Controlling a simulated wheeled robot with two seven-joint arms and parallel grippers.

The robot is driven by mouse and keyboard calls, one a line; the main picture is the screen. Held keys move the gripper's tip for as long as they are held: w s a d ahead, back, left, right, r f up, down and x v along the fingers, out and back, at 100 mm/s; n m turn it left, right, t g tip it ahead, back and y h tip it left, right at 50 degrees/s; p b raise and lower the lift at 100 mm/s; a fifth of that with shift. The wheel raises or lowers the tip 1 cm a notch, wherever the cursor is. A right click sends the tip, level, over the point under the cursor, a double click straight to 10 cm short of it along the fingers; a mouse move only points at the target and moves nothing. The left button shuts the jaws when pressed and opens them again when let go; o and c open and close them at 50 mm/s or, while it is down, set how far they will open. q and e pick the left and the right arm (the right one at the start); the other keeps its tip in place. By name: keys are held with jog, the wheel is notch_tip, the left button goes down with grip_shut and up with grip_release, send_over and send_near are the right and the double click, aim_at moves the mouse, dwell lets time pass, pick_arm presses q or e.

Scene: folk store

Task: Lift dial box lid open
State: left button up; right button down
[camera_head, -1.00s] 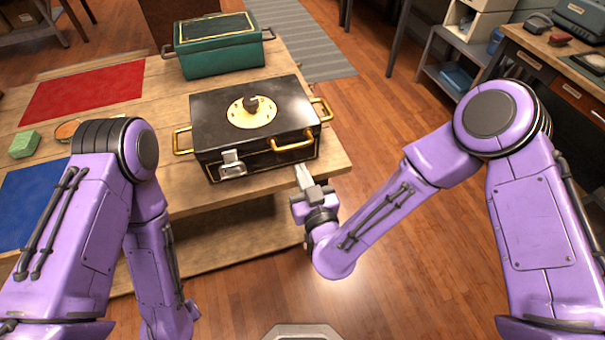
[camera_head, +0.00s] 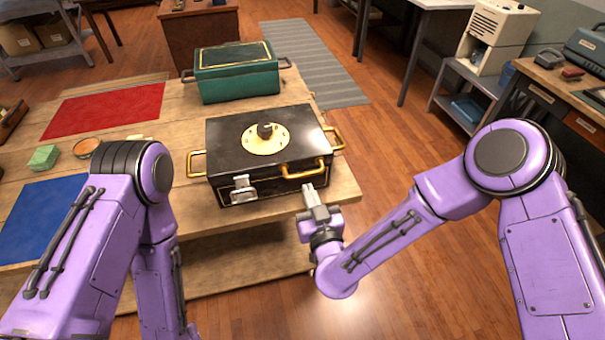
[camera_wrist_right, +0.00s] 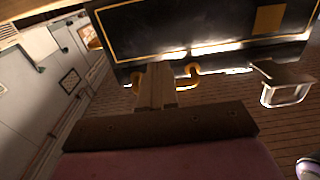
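The dial box (camera_head: 228,142) is black with gold trim and stands on the wooden table. Its lid is down and carries a round gold dial (camera_head: 252,144) with a dark knob. A gold handle (camera_head: 305,172) is on its front right, and a silver latch (camera_head: 242,189) is at front left. My right gripper (camera_head: 311,191) is just in front of the box, below the handle. In the right wrist view its fingers (camera_wrist_right: 156,84) are together with nothing visible between them; the gold handle (camera_wrist_right: 189,76) shows beyond them. My left gripper is out of view.
A green box (camera_head: 238,80) stands behind the dial box. Red (camera_head: 105,110) and blue (camera_head: 42,215) mats, a green block (camera_head: 44,156) and a round dish (camera_head: 87,147) lie left on the table (camera_head: 235,222). Open floor lies to the right.

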aim_at(302, 166)
jog(key=shift+x, duration=2.15)
jog(key=shift+s+d, duration=0.1)
jog(key=shift+s, duration=0.3)
jog(key=shift+r, duration=0.1)
jog(key=shift+r+p, duration=0.95)
jog(key=shift+r, duration=0.35)
jog(key=shift+w+r+p, duration=0.1)
jog(key=shift+r+p, duration=1)
jog(key=shift+r, duration=0.15)
